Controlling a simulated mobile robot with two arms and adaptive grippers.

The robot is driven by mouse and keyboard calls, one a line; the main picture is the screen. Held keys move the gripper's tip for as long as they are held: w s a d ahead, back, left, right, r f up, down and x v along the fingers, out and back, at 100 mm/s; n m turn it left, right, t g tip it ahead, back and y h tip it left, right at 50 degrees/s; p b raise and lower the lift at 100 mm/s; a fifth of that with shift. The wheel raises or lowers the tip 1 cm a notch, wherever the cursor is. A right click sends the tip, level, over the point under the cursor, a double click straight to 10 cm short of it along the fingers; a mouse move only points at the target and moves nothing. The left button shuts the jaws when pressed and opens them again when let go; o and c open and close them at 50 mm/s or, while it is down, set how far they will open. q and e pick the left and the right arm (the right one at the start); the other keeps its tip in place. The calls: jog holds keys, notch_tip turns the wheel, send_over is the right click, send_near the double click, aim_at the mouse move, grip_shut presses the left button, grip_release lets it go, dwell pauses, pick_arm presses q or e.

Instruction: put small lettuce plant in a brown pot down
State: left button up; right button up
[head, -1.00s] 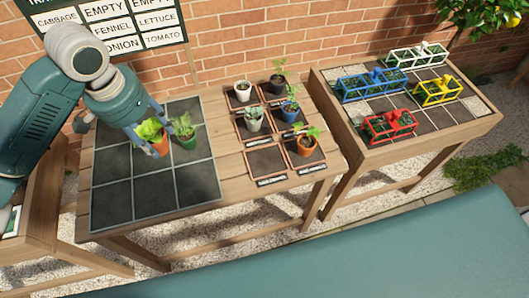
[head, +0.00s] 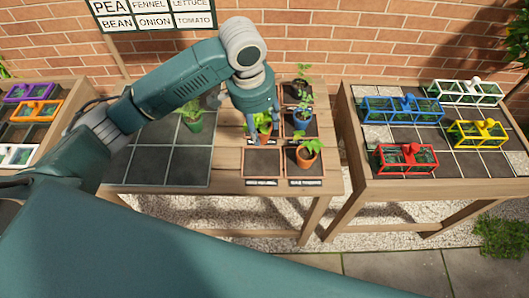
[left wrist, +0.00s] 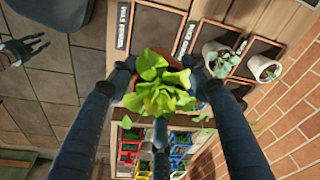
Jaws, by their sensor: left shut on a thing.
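My left gripper (head: 262,127) is shut on the small lettuce plant's brown pot (head: 264,138), which looks upright. The gripper reaches down from above. The lettuce (left wrist: 158,88) spreads its green leaves between the fingers in the left wrist view and hides most of the pot. In the head view the pot overlaps the back edge of the empty front-left tray (head: 262,163). I cannot tell if it touches anything below. A fingered grey shape at the left of the wrist view may be my right gripper (left wrist: 22,48); its fingers are unclear.
An orange pot (head: 307,158) and a blue pot (head: 302,120) with plants stand in the right tray column. White pots (left wrist: 264,68) stand near the wall. A green pot (head: 194,123) stands on the grey tiles (head: 180,165). Colored carriers (head: 405,158) sit on the right table.

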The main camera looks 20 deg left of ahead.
pick_arm(q)
notch_tip(320, 180, down, 13)
jog(key=shift+d+r+p, duration=0.1)
jog(key=shift+d+p, duration=0.05)
jog(key=shift+p, duration=0.4)
jog(key=o, duration=1.2)
jog(key=shift+f, duration=0.2)
jog(key=shift+o, duration=0.2)
jog(key=r, duration=0.4)
jog(key=s+r, duration=0.1)
jog(key=r, duration=0.3)
jog(key=r+b, duration=0.1)
jog(key=r, duration=0.3)
jog(key=shift+s+a+r, duration=0.1)
jog(key=shift+s+a, duration=0.15)
jog(key=shift+a, duration=0.15)
